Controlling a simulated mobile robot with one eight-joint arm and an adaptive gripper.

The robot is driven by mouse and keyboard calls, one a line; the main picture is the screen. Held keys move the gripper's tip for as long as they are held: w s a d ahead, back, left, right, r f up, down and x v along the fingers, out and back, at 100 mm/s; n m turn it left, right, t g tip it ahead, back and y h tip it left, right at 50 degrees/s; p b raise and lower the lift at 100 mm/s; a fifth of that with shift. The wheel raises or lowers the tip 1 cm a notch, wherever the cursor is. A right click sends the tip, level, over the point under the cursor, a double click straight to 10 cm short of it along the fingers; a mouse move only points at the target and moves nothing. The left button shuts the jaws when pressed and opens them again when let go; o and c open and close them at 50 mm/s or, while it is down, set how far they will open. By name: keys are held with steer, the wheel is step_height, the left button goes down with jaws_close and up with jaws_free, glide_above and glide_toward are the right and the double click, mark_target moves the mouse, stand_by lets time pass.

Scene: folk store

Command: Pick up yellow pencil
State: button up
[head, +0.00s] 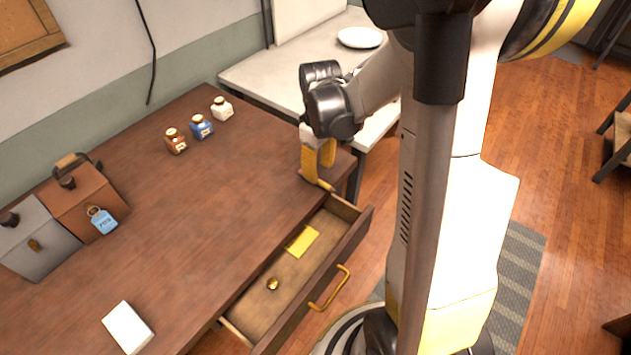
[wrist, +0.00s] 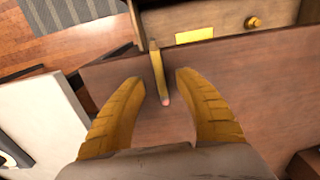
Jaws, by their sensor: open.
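The yellow pencil (wrist: 158,72) lies on the brown desk near its edge in the wrist view, its pink eraser end toward my gripper and its far end at the desk's edge by the open drawer. My gripper (wrist: 159,78) is open, with one yellow finger on each side of the pencil and a gap on both sides. Nothing is held. In the head view my gripper (head: 320,168) is low over the desk's far right corner; I cannot clearly separate the pencil from the yellow fingers there.
The open drawer (head: 270,280) holds a yellow note (head: 302,241) and a small brass knob-like object (head: 272,284). Three small bottles (head: 201,127), two bags (head: 84,200) and a white block (head: 128,327) stand on the desk. A white table (head: 270,75) adjoins behind. The desk's middle is clear.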

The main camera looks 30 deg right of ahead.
mark_target(319, 181)
step_height(319, 181, down, 5)
steer(key=shift+d+r+b, duration=0.1)
steer(key=shift+b, duration=1.15)
jaws_close()
steer(key=shift+r, duration=0.1)
